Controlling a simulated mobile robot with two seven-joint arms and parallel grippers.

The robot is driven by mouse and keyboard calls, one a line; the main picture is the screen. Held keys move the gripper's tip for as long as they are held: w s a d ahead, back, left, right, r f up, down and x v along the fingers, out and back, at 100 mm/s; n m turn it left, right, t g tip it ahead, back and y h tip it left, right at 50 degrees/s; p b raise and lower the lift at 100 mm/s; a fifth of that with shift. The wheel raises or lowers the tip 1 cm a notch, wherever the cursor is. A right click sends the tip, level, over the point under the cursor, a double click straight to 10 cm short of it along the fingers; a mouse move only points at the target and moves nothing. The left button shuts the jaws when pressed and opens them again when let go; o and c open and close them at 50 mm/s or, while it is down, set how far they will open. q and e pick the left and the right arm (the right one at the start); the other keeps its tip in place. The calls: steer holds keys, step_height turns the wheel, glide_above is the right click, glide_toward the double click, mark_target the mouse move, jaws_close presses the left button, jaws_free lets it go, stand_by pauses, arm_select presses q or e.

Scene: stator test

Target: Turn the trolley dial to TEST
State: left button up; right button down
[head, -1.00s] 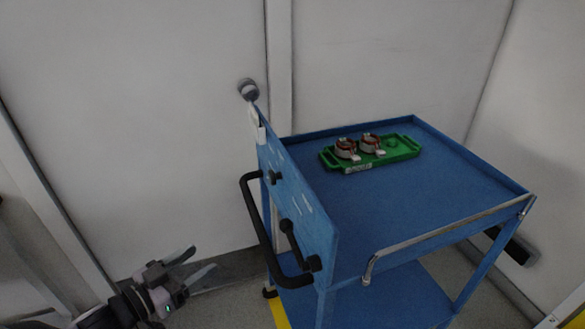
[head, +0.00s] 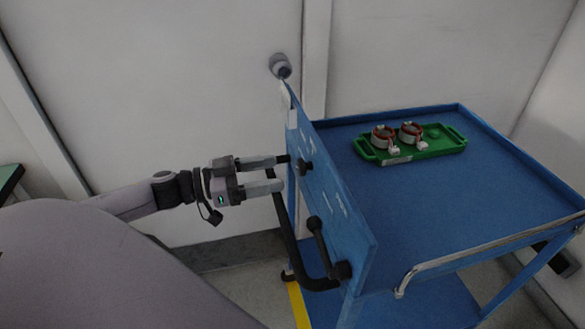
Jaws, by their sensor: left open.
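The blue trolley (head: 450,225) has an upright blue panel (head: 335,210) on its left side. A small black knob (head: 305,167), which looks like the dial, sticks out of the panel's upper part. Pale markings on the panel are too small to read, so I cannot tell the dial's setting. My left gripper (head: 283,172) is open and empty, its two fingers pointing right at the knob. The fingertips are just left of the knob; I cannot tell whether they touch it. My right gripper is out of view.
A black bar handle (head: 285,235) curves out below my fingers. A black lever (head: 315,235) is lower on the panel. A green tray (head: 445,148) with two copper-wound stators (head: 383,136) rests on the trolley top.

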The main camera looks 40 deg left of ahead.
mark_target(298, 169)
arm_select(q)
steer(key=shift+x, duration=2.6)
steer(key=c, duration=1.1)
